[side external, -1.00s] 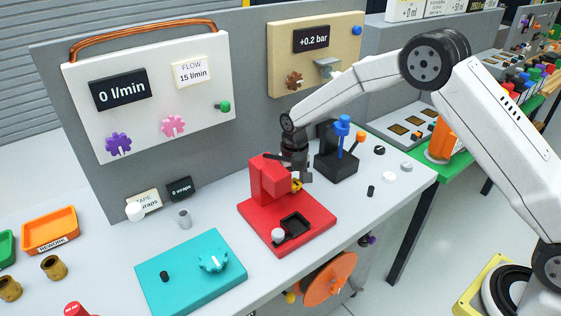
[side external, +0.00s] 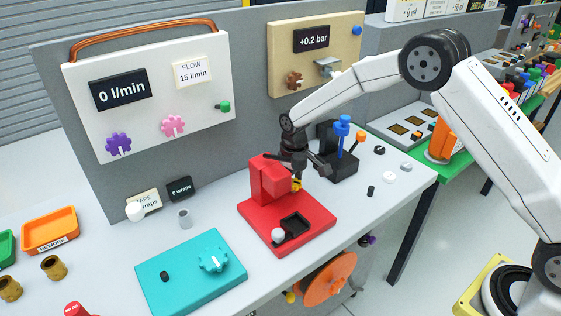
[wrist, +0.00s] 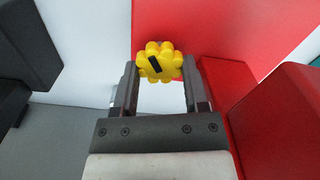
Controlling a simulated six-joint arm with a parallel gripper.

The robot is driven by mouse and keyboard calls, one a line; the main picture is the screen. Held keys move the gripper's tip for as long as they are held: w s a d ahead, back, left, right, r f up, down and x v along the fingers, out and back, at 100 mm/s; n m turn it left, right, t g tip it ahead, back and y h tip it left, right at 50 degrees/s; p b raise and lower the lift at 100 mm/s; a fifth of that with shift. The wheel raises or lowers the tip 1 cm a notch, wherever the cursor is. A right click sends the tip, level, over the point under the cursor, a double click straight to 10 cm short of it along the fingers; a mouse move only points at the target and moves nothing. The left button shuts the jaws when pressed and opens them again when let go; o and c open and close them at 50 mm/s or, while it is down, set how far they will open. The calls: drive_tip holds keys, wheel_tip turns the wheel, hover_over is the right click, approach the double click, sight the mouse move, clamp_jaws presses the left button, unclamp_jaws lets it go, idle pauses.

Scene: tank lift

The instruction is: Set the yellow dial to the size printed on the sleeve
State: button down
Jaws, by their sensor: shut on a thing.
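The yellow dial (side external: 296,184) is a small lobed knob on the red fixture's upright block, partly hidden by my gripper in the side view. In the wrist view the yellow dial (wrist: 155,60) shows a short black pointer mark, slanted in the picture. My gripper (wrist: 160,70) is shut on the dial, one finger on each side. I cannot make out a printed size in either view, nor tell for sure which part is the sleeve.
The red fixture (side external: 318,232) has a white knob and a dark recess in front. A grey panel (side external: 245,120) rises behind.

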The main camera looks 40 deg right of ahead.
sight(294, 181)
drive_tip(key=shift+n, duration=1.2)
drive_tip(key=shift+c, duration=2)
unclamp_jaws()
drive_tip(key=shift+r, duration=0.15)
drive_tip(key=shift+r, duration=3.8)
drive_tip(key=shift+s, duration=0.1)
